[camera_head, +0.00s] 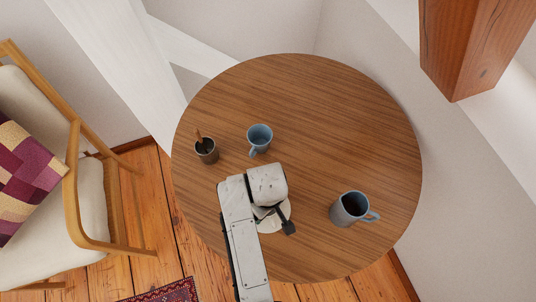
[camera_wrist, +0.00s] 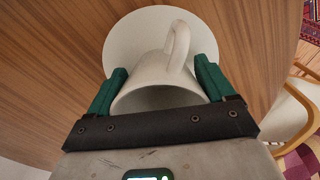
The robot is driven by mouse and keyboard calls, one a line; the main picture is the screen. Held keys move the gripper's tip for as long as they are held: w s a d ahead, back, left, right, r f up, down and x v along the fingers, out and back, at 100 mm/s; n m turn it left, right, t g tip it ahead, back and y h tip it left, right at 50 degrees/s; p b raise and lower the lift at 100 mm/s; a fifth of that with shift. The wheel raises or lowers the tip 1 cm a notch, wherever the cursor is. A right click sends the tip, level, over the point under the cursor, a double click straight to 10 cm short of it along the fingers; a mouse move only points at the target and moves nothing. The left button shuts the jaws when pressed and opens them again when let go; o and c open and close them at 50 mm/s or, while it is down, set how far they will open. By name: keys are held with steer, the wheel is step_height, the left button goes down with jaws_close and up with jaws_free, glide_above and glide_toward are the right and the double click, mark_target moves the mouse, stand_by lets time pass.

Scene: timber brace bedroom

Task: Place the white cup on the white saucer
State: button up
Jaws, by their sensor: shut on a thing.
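In the wrist view, the white cup (camera_wrist: 150,80) sits between the two green fingers of my gripper (camera_wrist: 162,66), which are shut on its sides. Its handle points up in the picture, away from the palm, and its open rim faces the palm. The white saucer (camera_wrist: 125,38) shows behind the cup, which overlaps it; I cannot tell whether they touch. In the head view, the saucer (camera_head: 270,226) lies near the table's front edge, partly covered by my arm. The cup is mostly hidden there beneath my gripper.
The round wooden table (camera_head: 330,110) also bears a blue mug (camera_head: 260,135), a dark cup (camera_head: 206,152) with a stick-like item in it, and a grey-blue pitcher (camera_head: 350,208) to the right. A cushioned chair (camera_head: 60,205) stands left.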

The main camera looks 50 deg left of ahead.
steer(key=shift+f, duration=0.1)
steer(key=o, duration=1)
step_height(320, 180, up, 12)
steer(key=shift+r, duration=0.15)
steer(key=w+d+f+m, duration=0.2)
steer(key=d+m, duration=0.3)
steer(key=d, duration=0.7)
steer(key=w+d+f+m, duration=0.2)
steer(key=w+d+m, duration=0.15)
steer(key=d, duration=0.95)
steer(key=s+d+m, duration=0.3)
steer(key=s+d, duration=0.1)
steer(key=d, duration=0.2)
steer(key=s+d+m, duration=0.4)
steer(key=d, duration=0.2)
steer(key=s+d+m+t, duration=0.1)
steer(key=s+d+m, duration=0.2)
steer(key=d, duration=0.3)
steer(key=shift+s+d+r, duration=0.15)
steer(key=shift+s+d, duration=0.15)
steer(key=shift+s, duration=0.1)
